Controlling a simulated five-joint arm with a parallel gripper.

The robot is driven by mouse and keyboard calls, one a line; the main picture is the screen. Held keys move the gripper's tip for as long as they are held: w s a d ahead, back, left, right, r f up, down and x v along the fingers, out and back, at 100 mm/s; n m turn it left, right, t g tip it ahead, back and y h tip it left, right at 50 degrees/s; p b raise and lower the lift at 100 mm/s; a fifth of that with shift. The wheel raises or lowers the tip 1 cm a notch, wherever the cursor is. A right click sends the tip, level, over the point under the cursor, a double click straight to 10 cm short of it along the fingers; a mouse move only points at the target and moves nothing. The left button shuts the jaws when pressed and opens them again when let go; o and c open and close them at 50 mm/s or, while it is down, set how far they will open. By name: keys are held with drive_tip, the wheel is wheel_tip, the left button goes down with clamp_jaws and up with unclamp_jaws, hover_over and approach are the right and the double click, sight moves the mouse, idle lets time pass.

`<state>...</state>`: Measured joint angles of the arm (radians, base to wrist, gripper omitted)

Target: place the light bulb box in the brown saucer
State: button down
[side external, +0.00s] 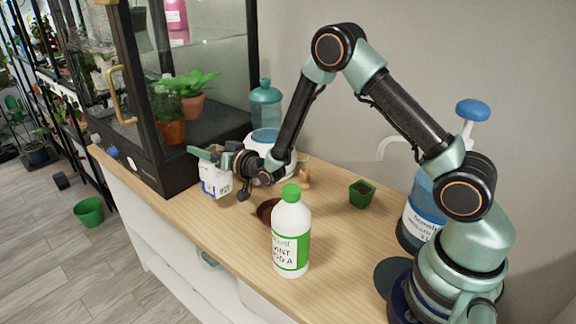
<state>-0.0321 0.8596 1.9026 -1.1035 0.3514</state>
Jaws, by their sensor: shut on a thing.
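The light bulb box (212,183) is a small white carton with blue print, near the back left of the wooden counter. My gripper (216,160) is shut on its upper part from above. The box looks roughly upright; I cannot tell whether its base touches the counter. The brown saucer (265,211) lies on the counter to the right of the box and nearer the camera. The bottle in front hides part of the saucer, and I see nothing in its visible part.
A white bottle with a green cap (291,235) stands in front of the saucer. A small green pot (361,194) stands right of it, and a blue pump bottle (423,205) farther right. A glass cabinet (190,90) borders the left. A blue-lidded dispenser (266,110) stands behind my gripper.

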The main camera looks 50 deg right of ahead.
drive_tip(key=shift+f, duration=2.2)
unclamp_jaws()
